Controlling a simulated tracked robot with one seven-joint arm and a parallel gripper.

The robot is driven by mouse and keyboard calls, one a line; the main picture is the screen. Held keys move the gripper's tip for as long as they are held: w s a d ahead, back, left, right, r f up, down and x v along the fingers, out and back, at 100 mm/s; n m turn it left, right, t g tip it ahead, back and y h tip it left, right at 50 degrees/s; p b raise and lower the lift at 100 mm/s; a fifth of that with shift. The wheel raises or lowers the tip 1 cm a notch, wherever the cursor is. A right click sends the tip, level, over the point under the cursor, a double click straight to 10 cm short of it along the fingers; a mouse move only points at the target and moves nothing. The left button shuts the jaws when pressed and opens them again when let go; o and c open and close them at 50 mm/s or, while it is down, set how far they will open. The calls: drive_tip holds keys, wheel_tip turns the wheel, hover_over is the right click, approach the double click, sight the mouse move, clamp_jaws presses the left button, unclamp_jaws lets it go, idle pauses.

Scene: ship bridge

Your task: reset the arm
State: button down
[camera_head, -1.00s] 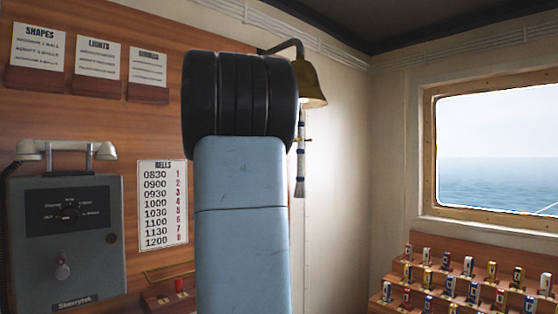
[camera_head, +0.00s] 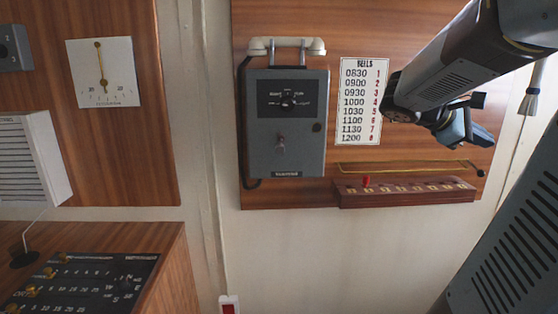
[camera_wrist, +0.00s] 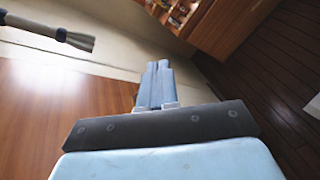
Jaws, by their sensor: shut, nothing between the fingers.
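My arm reaches in from the right in the head view and points down and left, in front of the wood panel. My gripper (camera_head: 480,134) is at its end, just right of the bells chart and above the right end of the wooden peg rack. In the wrist view my gripper (camera_wrist: 158,66) shows with its two blue fingers together and nothing between them. It appears apart from the panel and the rack.
A grey telephone box (camera_head: 286,130) hangs left of the bells chart (camera_head: 361,100). The peg rack (camera_head: 405,196) with one red peg juts out below. A bell rope (camera_head: 530,98) hangs at the right. A control console (camera_head: 85,285) stands lower left. The wall below the rack is clear.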

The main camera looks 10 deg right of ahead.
drive_tip(key=a+f+m+t+y, duration=0.2)
drive_tip(key=a+f+t+y, duration=0.1)
drive_tip(key=a, duration=0.8)
drive_tip(key=s+a+f+m+t+y, duration=0.1)
drive_tip(key=a+y, duration=0.4)
drive_tip(key=a, duration=0.6)
drive_tip(key=s+a+f+m+t+y, duration=0.1)
drive_tip(key=a+f+m+t+y, duration=0.2)
drive_tip(key=a, duration=0.8)
wheel_tip(320, 180, down, 3)
drive_tip(key=shift+t+y, duration=0.9)
drive_tip(key=shift+y, duration=0.1)
drive_tip(key=shift+d, duration=0.15)
